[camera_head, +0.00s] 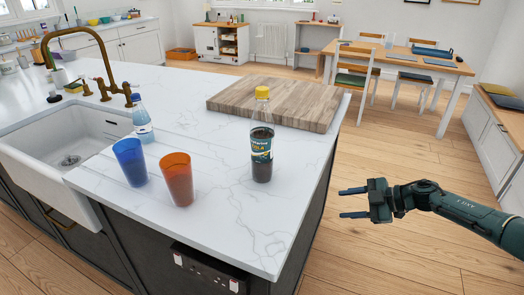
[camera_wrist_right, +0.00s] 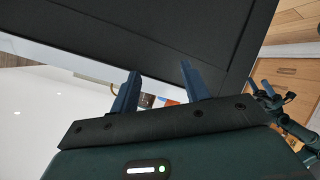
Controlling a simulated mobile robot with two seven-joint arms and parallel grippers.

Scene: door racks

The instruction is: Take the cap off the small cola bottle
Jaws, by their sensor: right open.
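The small cola bottle (camera_head: 262,150) stands upright on the white marble counter, with dark liquid, a dark label and a yellow cap (camera_head: 262,92) on its top. My right gripper (camera_head: 341,203) is open and empty, out past the counter's right edge. It is to the right of the bottle and lower in the picture, clear of it. In the right wrist view its two fingers (camera_wrist_right: 160,70) are spread before the dark side of the counter. The bottle cannot be made out there. My left gripper is not seen in the head view.
A blue cup (camera_head: 130,162) and an orange cup (camera_head: 177,180) stand left of the bottle. A blue-capped water bottle (camera_head: 142,120) is near the sink (camera_head: 40,165). A wooden board (camera_head: 280,98) lies behind the cola bottle. The counter's front right (camera_head: 260,225) is clear.

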